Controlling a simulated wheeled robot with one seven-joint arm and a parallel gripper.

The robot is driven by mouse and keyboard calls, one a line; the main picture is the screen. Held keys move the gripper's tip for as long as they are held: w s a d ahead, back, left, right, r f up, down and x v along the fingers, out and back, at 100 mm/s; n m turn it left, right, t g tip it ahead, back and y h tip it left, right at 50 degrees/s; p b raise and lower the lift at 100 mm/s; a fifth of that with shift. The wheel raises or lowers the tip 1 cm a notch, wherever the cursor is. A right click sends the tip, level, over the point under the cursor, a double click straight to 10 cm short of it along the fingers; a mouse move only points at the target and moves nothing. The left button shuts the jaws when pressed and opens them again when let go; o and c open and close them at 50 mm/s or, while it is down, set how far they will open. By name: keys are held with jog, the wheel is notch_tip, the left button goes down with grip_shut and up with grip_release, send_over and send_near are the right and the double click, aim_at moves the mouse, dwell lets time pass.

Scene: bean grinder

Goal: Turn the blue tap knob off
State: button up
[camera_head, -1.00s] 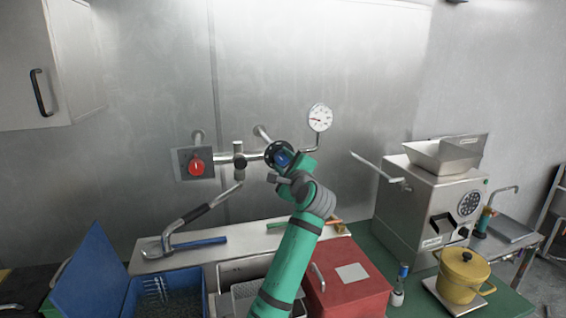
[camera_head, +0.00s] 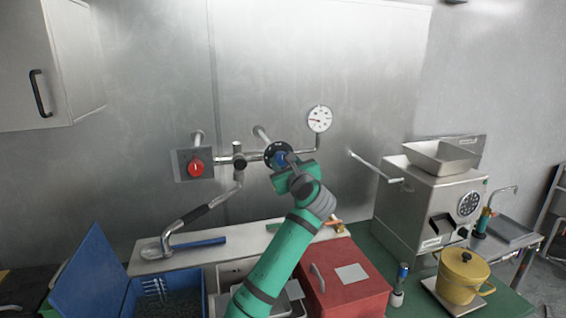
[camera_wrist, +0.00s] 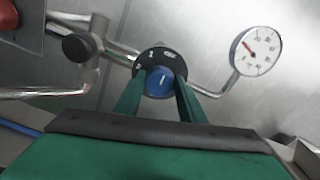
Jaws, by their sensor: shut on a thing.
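The blue tap knob (camera_wrist: 160,82) sits in front of a round black dial plate (camera_wrist: 160,58) with white marks, on the wall pipe. In the wrist view my gripper (camera_wrist: 160,95) has one green finger on each side of the knob, and it is shut on the knob. A white line on the knob's face is close to upright, tilted slightly. In the head view the knob (camera_head: 281,159) is partly covered by my gripper (camera_head: 284,166).
A pressure gauge (camera_head: 319,119) stands on the pipe to the right. A red knob (camera_head: 195,168) on a grey plate is to the left. A faucet spout (camera_head: 195,213) hangs below. A red box (camera_head: 345,285) and a grinder (camera_head: 430,205) stand lower right.

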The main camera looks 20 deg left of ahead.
jog(key=shift+f, duration=0.2)
dwell(0.4)
jog(key=o, duration=1)
jog(key=shift+r, duration=0.1)
jog(key=shift+o, duration=0.2)
jog(key=v, duration=1)
jog(key=shift+s+d, duration=0.25)
jog(key=shift+s, duration=0.1)
jog(key=shift+a, duration=0.1)
